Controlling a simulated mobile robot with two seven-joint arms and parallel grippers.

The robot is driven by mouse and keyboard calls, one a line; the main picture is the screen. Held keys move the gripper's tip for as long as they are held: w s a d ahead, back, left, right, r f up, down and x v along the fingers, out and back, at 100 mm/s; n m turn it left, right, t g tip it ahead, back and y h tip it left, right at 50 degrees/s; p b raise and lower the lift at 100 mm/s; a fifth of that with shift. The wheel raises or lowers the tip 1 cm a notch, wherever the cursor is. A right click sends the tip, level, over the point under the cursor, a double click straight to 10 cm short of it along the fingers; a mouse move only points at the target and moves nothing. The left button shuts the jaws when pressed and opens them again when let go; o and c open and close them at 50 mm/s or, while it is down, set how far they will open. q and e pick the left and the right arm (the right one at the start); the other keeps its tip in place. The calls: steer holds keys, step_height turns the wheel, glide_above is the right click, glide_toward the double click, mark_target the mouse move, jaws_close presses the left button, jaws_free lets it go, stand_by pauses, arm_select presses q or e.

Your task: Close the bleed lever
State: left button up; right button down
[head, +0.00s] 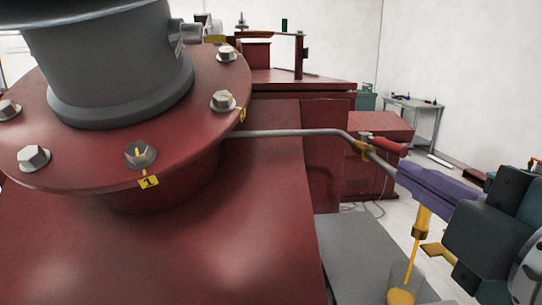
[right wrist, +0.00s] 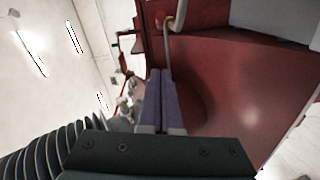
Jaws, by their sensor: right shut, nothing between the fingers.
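The bleed lever (head: 390,145) has a red handle and sits on a brass valve (head: 363,149) on a thin grey pipe (head: 290,133). The handle points right, roughly along the pipe. My right gripper (head: 402,172) is shut and empty, with purple fingers just below and right of the handle, over the pipe in the picture. I cannot tell whether they touch it. The closed fingers (right wrist: 160,74) also show in the right wrist view, pointing toward the red tank. Yellow oil (head: 421,228) runs from the outlet into a clear cup (head: 412,275). My left gripper is not in view.
The pipe comes from a red bolted flange (head: 95,170) under a grey bushing (head: 125,70). A red tank (head: 205,240) fills the lower left. A grey surface (head: 365,262) lies near the cup. A workbench (head: 415,104) stands farther back by the white wall.

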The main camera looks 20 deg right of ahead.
mark_target(387, 169)
steer(key=shift+w+d+f+p, duration=0.2)
steer(key=shift+w+d+p, duration=0.75)
steer(key=shift+w, duration=0.7)
steer(key=shift+w+d+f+p, duration=0.15)
steer(key=shift+w+d+p, duration=0.8)
steer(key=shift+w, duration=0.75)
steer(key=shift+w+d+f+p, duration=0.2)
steer(key=shift+w+d+p, duration=0.75)
steer(key=shift+w, duration=0.7)
steer(key=shift+d, duration=0.1)
